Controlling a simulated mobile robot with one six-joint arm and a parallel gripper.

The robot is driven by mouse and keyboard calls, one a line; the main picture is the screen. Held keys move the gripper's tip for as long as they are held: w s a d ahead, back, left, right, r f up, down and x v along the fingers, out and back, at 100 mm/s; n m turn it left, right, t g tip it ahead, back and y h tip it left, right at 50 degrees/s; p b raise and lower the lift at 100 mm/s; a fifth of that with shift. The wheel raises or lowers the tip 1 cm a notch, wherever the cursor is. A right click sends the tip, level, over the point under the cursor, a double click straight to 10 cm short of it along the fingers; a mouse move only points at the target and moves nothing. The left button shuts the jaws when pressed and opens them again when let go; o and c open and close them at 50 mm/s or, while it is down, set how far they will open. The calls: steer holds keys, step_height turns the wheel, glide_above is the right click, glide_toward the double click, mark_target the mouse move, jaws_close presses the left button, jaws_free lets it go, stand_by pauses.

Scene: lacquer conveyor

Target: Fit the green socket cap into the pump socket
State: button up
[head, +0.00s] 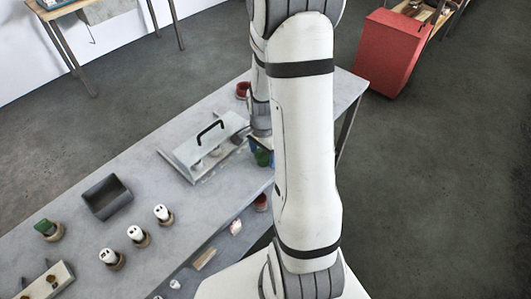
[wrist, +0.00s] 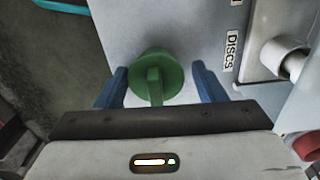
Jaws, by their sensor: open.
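The green socket cap, a round disc with an upright grip tab, shows in the wrist view (wrist: 152,66) between the two blue fingers of my gripper (wrist: 160,70). The fingers stand apart on either side of the tab, with a visible gap on each side. In the head view a green piece (head: 262,158) shows beside my arm at the table's right part; the arm hides much of this area. I cannot make out the pump socket for sure. A white round fitting (wrist: 290,60) shows at the right in the wrist view.
A "DISCS" label (wrist: 234,52) lies on the grey surface near the cap. On the table (head: 150,198) stand a lidded case with a black handle (head: 215,140), a dark bin (head: 107,196), several white pieces in round holders and another green piece (head: 45,227). A red cabinet (head: 385,55) stands behind.

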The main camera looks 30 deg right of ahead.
steer(key=shift+f, duration=0.3)
steer(key=shift+c, duration=0.3)
steer(key=c, duration=0.7)
steer(key=shift+r, duration=0.1)
steer(key=shift+c, duration=0.2)
